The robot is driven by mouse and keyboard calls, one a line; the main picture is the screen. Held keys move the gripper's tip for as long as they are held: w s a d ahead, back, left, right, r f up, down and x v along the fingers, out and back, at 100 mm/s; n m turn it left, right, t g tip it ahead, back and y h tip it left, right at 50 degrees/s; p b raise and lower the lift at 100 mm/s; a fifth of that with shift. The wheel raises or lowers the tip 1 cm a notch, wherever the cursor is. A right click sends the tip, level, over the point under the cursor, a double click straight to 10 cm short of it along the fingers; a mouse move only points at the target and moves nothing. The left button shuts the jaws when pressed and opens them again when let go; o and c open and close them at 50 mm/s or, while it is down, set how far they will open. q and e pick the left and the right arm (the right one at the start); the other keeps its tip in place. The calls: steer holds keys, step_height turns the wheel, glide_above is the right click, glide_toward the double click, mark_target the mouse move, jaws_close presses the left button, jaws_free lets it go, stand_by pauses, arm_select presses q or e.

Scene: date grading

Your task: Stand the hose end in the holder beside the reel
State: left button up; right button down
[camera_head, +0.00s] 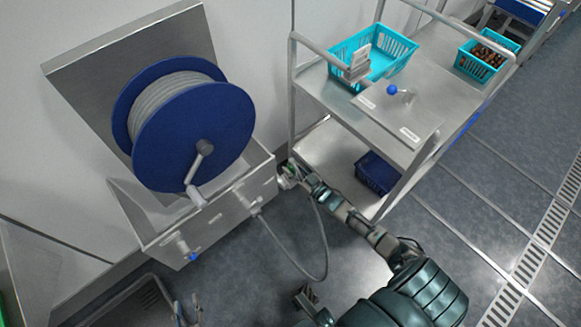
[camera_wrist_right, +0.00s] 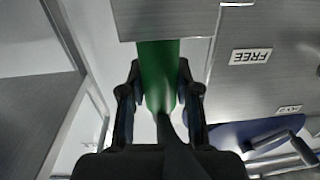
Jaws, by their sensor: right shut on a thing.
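The blue reel (camera_head: 190,135) with grey hose wound on it stands above a steel trough. The free hose (camera_head: 322,265) hangs in a loop from the trough's front to my right gripper (camera_head: 284,177), at the trough's right end. In the right wrist view, my right gripper (camera_wrist_right: 160,92) is shut on the green hose end (camera_wrist_right: 158,70). Its far part passes behind a grey plate (camera_wrist_right: 165,18); I cannot tell whether it sits inside a holder. My left gripper (camera_head: 187,312) shows only its tips at the bottom edge, apart and empty.
A steel cart (camera_head: 335,100) stands close to the right, with a turquoise basket (camera_head: 375,62) on top and a dark blue crate (camera_head: 375,172) below. A FREE label (camera_wrist_right: 250,56) is near the hose end. Open floor lies right.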

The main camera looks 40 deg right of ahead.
steer(key=shift+d+f, duration=0.1)
steer(key=shift+f, duration=0.2)
arm_select(q)
steer(key=shift+s+f+b, duration=0.15)
steer(key=shift+f+b, duration=0.5)
steer(key=shift+f, duration=0.45)
arm_select(e)
steer(key=shift+f, duration=0.65)
steer(key=c, duration=0.7)
jaws_free()
steer(key=shift+c, duration=0.2)
arm_select(q)
steer(key=shift+r, duration=0.1)
arm_select(e)
steer(key=s+d, duration=0.1)
steer(key=s, duration=1)
steer(key=shift+s+d, duration=0.35)
steer(key=shift+s, duration=0.05)
steer(key=shift+f, duration=0.1)
